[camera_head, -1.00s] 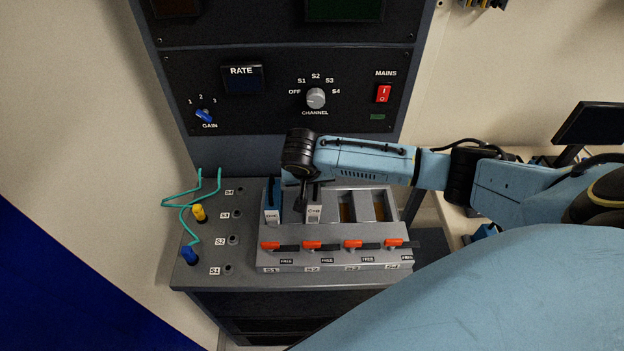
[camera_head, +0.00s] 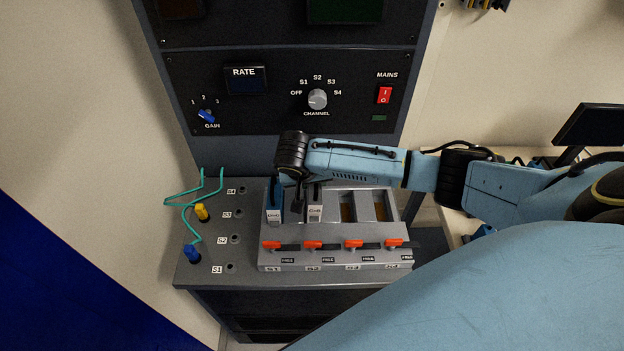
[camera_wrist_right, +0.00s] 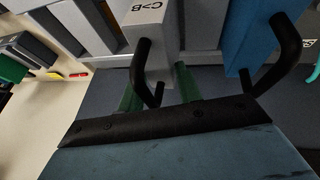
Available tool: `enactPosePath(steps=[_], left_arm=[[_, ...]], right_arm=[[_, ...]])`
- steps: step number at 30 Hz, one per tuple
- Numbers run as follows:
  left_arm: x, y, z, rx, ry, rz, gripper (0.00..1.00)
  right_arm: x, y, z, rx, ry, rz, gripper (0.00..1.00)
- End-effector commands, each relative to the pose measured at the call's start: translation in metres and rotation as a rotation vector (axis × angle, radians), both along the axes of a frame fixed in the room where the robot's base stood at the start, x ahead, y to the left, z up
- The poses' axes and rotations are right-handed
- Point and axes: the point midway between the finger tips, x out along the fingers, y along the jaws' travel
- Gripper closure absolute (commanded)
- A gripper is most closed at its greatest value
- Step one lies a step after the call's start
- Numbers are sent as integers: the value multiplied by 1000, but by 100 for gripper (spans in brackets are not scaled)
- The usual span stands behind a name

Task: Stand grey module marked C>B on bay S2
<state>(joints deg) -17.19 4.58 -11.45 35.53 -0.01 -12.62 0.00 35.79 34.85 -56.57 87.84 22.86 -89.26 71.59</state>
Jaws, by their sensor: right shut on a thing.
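The grey module marked C>B (camera_head: 315,207) stands upright in the second bay from the left of the grey rack (camera_head: 335,259), the one over the S2 label. I cannot tell if it is fully down. My right gripper (camera_head: 300,190) is at its top, next to the blue module. In the right wrist view, the grey module (camera_wrist_right: 152,30) with its black bent handle lies between the green fingertips (camera_wrist_right: 158,92), and the gripper is shut on it. The fingers partly hide the contact. My left gripper is not in view.
A blue module (camera_head: 274,200) stands in bay S1, close beside the grey one; it also shows in the right wrist view (camera_wrist_right: 250,35). The two right bays are empty. Orange levers (camera_head: 313,245) line the rack front. Yellow (camera_head: 201,212) and blue plugs with green cables are at left.

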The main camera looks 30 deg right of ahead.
Motion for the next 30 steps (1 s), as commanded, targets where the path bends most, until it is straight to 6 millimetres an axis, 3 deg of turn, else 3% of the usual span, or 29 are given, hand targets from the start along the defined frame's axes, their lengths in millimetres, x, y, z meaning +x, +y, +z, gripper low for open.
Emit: enactPosePath(steps=[1,30], left_arm=[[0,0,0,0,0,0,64],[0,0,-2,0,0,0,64]], right_arm=[[-4,-12,-3,-29,16,-11,100],[-6,-12,-14,-30,22,-12,100]])
